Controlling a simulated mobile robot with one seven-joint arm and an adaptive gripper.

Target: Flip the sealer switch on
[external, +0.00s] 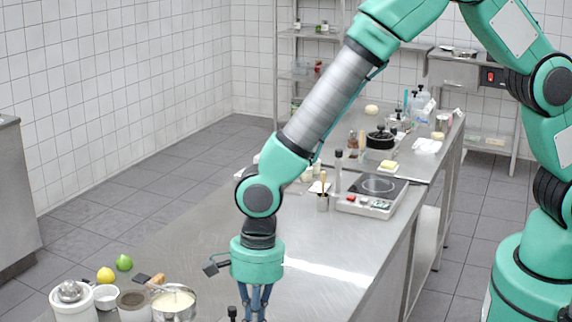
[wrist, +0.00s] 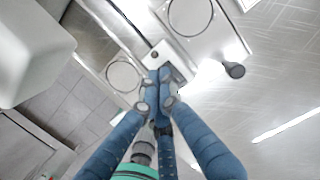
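My gripper (external: 255,300) points down over the near end of the steel counter, its tips cut off by the bottom edge of the external view. In the wrist view my gripper's blue fingers (wrist: 159,74) are drawn together with nothing visible between them. Below them is a metal appliance (wrist: 203,45) with a round plate and a black knob (wrist: 235,70); I cannot tell whether it is the sealer. In the external view a small red switch (external: 491,76) on a dark panel shows at the back right; its position and whether it belongs to the sealer are unclear.
A lemon (external: 106,275), a lime (external: 124,262) and several pots and bowls stand left of my gripper. The counter (external: 330,255) right of my gripper is bare.

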